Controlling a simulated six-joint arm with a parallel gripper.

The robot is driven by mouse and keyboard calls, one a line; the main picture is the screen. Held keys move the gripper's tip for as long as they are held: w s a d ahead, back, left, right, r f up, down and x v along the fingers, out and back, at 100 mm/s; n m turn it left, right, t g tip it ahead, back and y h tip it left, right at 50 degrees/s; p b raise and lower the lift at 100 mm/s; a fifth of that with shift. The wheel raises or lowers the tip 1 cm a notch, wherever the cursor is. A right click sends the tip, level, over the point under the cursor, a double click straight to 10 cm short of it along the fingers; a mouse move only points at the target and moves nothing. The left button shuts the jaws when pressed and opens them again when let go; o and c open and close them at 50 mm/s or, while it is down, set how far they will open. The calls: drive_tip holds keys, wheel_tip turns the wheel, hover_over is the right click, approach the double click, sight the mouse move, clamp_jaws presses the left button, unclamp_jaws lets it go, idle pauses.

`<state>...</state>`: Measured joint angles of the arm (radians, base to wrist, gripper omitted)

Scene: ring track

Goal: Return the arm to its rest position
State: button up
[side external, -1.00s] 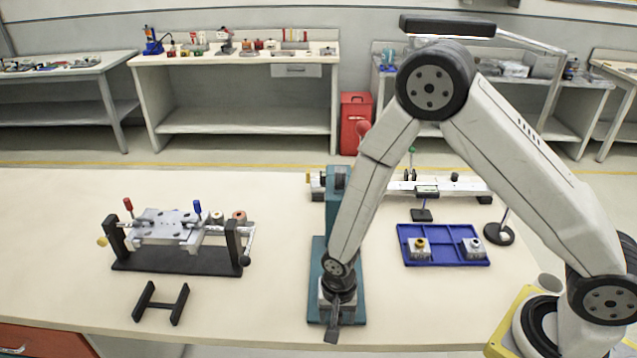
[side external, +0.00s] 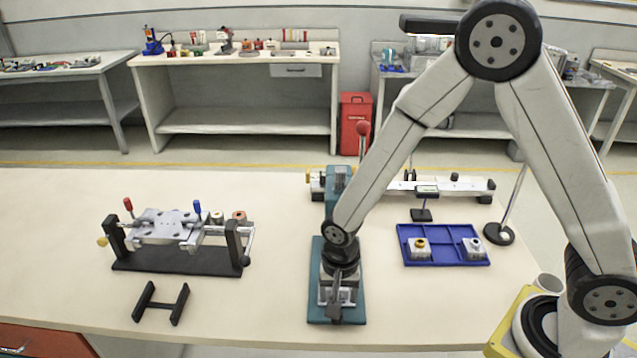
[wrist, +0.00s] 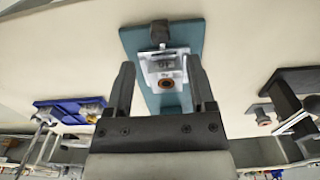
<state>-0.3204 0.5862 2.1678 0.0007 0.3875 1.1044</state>
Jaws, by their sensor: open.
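My gripper (side external: 337,298) points down in front of the teal press stand (side external: 357,305) in the side view, with my arm folded up and to the right. In the wrist view my gripper (wrist: 161,88) has its two fingers spread apart with nothing held between them. In the side view my gripper partly hides that block.
A black stand with a metal slide (side external: 175,265) is on the left, with a small black H-shaped rest (side external: 160,304) before it. A blue tray (side external: 432,260) with two metal blocks is on the right. A round-based post (side external: 499,235) stands beside it.

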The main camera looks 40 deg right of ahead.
drive_tip(key=shift+r, duration=0.1)
idle(0.3)
drive_tip(key=shift+d+r, duration=0.35)
drive_tip(key=s+d+r+n+t, duration=0.2)
drive_tip(key=s+d+r+n, duration=0.3)
drive_tip(key=d+r+n, duration=0.4)
drive_tip(key=shift+s+d+r+t, duration=0.3)
drive_tip(key=shift+d+r, duration=0.25)
drive_tip(key=shift+d, duration=0.2)
